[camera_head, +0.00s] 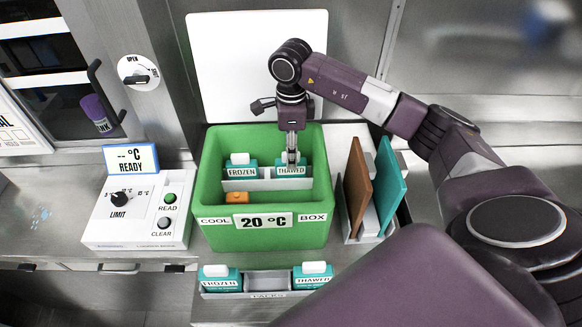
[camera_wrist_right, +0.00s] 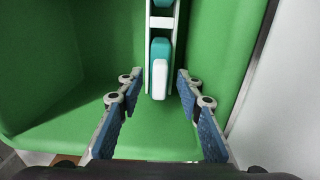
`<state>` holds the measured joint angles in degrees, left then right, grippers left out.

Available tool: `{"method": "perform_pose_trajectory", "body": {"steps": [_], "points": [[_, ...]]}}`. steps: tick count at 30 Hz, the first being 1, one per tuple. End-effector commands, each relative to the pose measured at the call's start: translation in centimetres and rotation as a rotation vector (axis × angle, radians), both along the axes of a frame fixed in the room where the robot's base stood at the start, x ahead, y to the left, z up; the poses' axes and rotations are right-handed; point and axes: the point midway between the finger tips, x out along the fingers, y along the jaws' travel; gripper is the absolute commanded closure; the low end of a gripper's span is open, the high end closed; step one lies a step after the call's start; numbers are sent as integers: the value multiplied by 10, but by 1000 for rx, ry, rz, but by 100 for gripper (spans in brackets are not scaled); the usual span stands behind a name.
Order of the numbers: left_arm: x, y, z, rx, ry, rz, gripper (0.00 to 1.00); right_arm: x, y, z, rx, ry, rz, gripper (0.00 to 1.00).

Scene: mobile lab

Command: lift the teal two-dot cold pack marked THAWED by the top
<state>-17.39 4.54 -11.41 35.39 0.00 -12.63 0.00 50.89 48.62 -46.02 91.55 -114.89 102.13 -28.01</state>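A teal cold pack labelled THAWED (camera_head: 292,171) stands in a rack inside the green cool box (camera_head: 211,180). Its white top shows in the right wrist view (camera_wrist_right: 160,79). My right gripper (camera_head: 291,157) points down over this pack. In the right wrist view its fingers (camera_wrist_right: 160,76) are open, one on each side of the white top, with gaps visible. Another teal pack labelled THAWED (camera_head: 312,281) stands in the front rack. Dots on either pack are too small to tell. My left gripper is not in view.
A FROZEN pack (camera_head: 241,172) shares the box rack, and another FROZEN pack (camera_head: 220,284) stands in the front rack. Brown (camera_head: 357,187) and teal (camera_head: 386,186) panels stand right of the box. A control unit (camera_head: 137,214) stands left.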

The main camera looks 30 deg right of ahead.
Motion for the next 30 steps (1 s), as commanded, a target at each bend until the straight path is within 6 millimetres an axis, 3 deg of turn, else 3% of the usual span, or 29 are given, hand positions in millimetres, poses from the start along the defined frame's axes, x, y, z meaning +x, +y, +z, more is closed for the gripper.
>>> {"method": "perform_pose_trajectory", "body": {"steps": [8,17,30], "points": [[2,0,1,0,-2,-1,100,0,0,-3,-1,-1,0,68],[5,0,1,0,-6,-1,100,0,0,-3,-1,-1,0,100],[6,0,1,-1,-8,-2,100,1,0,-2,0,-2,0,100]]}}
